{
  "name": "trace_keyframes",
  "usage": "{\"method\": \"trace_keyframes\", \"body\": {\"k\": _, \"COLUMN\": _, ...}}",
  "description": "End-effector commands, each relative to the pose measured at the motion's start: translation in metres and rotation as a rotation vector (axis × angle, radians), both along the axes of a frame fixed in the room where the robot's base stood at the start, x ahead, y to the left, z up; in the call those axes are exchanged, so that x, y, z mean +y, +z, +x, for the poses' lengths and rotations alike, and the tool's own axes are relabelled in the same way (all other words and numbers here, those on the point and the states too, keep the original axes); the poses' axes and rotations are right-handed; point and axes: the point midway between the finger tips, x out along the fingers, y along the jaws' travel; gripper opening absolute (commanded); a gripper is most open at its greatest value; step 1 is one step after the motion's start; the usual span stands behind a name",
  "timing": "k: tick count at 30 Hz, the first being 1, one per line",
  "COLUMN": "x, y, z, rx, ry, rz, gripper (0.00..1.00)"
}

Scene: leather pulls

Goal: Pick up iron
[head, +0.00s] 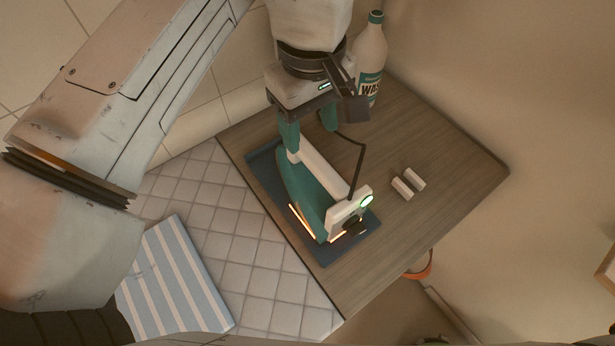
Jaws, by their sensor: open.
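The iron (308,190) is teal and white, with a dark cord rising from its near end and a small green light there. It rests on a dark blue mat (331,256) on the wooden top, with orange glowing lines along its lower edge. My gripper (308,132) is open over the iron's far end, its teal fingers pointing down. One finger is by the left side of the white handle and the other is to its right. I cannot tell whether either finger touches the iron.
A white and teal bottle (370,52) stands behind my gripper, close to its right. Two small white blocks (408,183) lie right of the iron. A quilted pad (235,228) with a folded blue striped cloth (180,281) lies left.

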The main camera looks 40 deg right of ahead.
Motion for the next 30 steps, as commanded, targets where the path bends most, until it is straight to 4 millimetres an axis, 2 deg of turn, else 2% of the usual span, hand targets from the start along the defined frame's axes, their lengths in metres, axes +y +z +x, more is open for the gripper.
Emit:
{"method": "trace_keyframes", "body": {"k": 4, "x": 0.004, "y": -0.013, "z": -0.002, "rx": 0.012, "ry": 0.012, "rz": 0.009, "gripper": 0.6}}
{"method": "trace_keyframes", "body": {"k": 10, "x": 0.003, "y": -0.043, "z": -0.002, "rx": 0.01, "ry": 0.01, "rz": 0.008, "gripper": 0.6}}
{"method": "trace_keyframes", "body": {"k": 18, "x": 0.002, "y": -0.062, "z": -0.003, "rx": 0.009, "ry": 0.008, "rz": 0.008, "gripper": 0.6}}
{"method": "trace_keyframes", "body": {"k": 25, "x": -0.003, "y": -0.094, "z": -0.009, "rx": 0.009, "ry": 0.007, "rz": 0.008, "gripper": 0.6}}
{"method": "trace_keyframes", "body": {"k": 30, "x": -0.003, "y": -0.107, "z": -0.009, "rx": 0.007, "ry": 0.008, "rz": 0.008, "gripper": 0.6}}
